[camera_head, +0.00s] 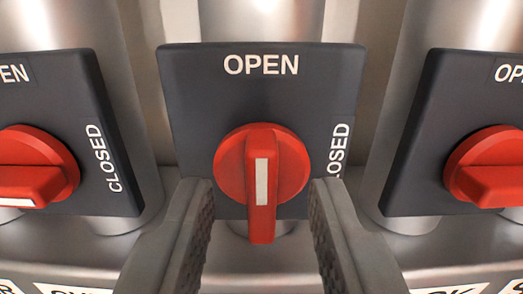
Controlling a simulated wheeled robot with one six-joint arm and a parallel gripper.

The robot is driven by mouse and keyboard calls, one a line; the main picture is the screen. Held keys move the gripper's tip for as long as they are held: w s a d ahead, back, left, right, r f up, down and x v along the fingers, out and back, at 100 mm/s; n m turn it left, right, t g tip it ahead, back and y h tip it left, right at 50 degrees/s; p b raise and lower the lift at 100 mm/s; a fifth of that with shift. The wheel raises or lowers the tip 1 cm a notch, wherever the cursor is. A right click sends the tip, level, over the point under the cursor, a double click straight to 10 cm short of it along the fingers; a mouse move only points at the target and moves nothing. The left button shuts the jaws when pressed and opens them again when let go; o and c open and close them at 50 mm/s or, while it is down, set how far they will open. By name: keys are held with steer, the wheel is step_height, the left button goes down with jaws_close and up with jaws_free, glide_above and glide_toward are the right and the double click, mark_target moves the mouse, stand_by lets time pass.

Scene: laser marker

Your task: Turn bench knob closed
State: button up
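The middle red knob (289,170) sits on a dark square plate (195,110) marked OPEN at the top and CLOSED down the right side. Its raised handle stands vertical, with a white stripe along it, in line with OPEN above. My gripper (260,188) is open, with one finger at each side of the knob's lower half. The fingers show gaps to the handle and grip nothing. The right finger hides the lower part of the CLOSED label.
A similar plate with a red knob (35,160) stands at left, and another red knob (490,160) at right. Both their handles lie roughly sideways. Metal cylinders stand behind the plates. Partly cut-off labels run along the bottom edge.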

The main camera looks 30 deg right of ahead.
steer(key=shift+w+d, duration=0.3)
steer(key=shift+w, duration=0.2)
jaws_close()
